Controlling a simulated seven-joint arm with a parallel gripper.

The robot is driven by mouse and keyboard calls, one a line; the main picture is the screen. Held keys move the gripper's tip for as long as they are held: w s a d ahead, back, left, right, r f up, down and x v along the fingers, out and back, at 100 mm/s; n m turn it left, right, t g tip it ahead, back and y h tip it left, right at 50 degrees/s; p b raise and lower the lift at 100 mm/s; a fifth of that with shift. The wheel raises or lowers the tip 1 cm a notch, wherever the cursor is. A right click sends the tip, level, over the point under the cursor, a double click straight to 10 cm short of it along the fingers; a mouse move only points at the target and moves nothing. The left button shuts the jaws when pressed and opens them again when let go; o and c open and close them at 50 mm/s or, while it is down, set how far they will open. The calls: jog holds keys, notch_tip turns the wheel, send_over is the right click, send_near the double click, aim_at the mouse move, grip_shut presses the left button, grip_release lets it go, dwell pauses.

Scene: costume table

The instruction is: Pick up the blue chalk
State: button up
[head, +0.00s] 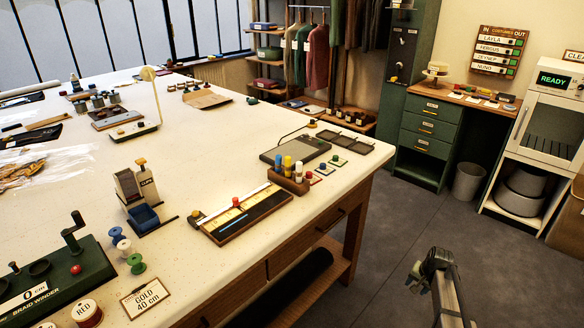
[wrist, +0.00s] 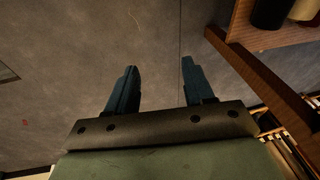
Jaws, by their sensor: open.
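A small wooden holder (head: 288,184) with several upright coloured sticks stands near the table's right edge in the head view. A blue stick (head: 277,164) is at its left end, beside a yellow one (head: 287,164); the sticks look like chalk, but they are small. My gripper (head: 424,270) is over the floor to the right of the table, well apart from the holder. In the wrist view my gripper (wrist: 159,66) is open, with nothing between its two fingers and the grey floor beyond. The chalk does not show in the wrist view.
Small cards with coloured pieces (head: 326,170) lie right of the holder. A wooden measuring board (head: 240,212) lies in front of it, and a dark flat device (head: 295,150) behind. The table's wooden edge (head: 330,215) and lower shelf (head: 305,288) are between my gripper and the tabletop.

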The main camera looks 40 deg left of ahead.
jog(key=w+a+r+t+y, duration=0.1)
jog(key=w+a+r, duration=0.3)
jog(key=a+r, duration=0.5)
jog(key=w+a+r+t+y, duration=0.1)
jog(key=w+a+r, duration=0.4)
jog(key=a+r, duration=0.45)
jog(key=a+r+n+t+y, duration=0.1)
jog(key=a+r, duration=0.7)
jog(key=r, duration=0.4)
jog(key=a+r+y, duration=0.2)
jog(key=a+r, duration=0.7)
jog(key=r, duration=0.2)
notch_tip(320, 180, up, 9)
jog(key=n+g+h, duration=0.5)
jog(key=n+h, duration=0.2)
jog(key=n, duration=0.3)
send_over(279, 172)
jog(key=a, duration=0.1)
jog(key=shift+m, duration=0.3)
notch_tip(279, 172, down, 8)
jog(key=shift+w+d+f, duration=0.1)
jog(key=shift+d+f, duration=0.05)
jog(key=shift+f, duration=1.2)
jog(key=shift+d+f, duration=0.15)
jog(key=shift+f, duration=1.15)
